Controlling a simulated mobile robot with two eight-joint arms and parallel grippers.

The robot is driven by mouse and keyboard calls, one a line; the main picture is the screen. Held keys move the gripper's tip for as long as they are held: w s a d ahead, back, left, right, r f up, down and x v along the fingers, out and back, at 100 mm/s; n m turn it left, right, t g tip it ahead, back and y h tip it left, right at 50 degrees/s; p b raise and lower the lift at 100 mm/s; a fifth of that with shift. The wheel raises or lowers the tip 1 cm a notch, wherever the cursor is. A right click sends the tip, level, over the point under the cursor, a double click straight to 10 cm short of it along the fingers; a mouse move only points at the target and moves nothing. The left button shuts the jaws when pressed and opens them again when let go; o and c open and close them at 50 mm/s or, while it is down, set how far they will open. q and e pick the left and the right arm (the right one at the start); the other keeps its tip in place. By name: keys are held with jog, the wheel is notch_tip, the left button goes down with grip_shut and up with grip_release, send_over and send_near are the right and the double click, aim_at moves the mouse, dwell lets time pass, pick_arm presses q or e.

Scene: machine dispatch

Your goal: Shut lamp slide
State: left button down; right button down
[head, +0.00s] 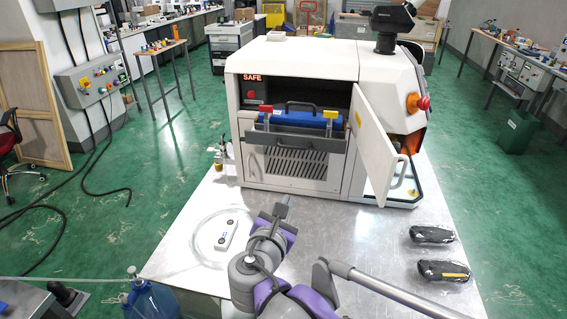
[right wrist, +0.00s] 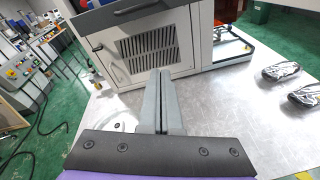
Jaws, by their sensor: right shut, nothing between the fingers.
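The lamp slide (head: 290,138) sticks out of the open bay in the front of the white machine (head: 300,60). It has a grey front, a blue block (head: 305,119) and a dark handle (head: 300,104) above. A red tab (head: 266,112) and a yellow tab (head: 331,117) stand at its ends. Part of the slide shows at the top of the right wrist view (right wrist: 125,14). My right gripper (head: 285,201) is shut and empty, in front of and below the slide, apart from it. Its closed fingers also show in the right wrist view (right wrist: 161,78). My left gripper is not in view.
A white door (head: 375,140) stands open right of the bay. A white control box (head: 227,234) lies on the metal table (head: 330,215) among a coiled clear tube. Two dark wrapped items (head: 445,271) lie at the right. The table's middle before the machine is mostly clear.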

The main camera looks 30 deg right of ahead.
jog(key=w+a+r+n+t+h, duration=0.1)
jog(key=w+a+r+n+t, duration=0.15)
jog(key=r+n, duration=0.2)
jog(key=x, duration=1.4)
jog(key=shift+f, duration=0.4)
jog(key=shift+w+d, duration=0.1)
jog(key=p+x, duration=0.2)
jog(key=x, duration=1.9)
jog(key=shift+w+d+f+p, duration=0.1)
jog(key=shift+d+p, duration=0.1)
jog(key=shift+p, duration=0.2)
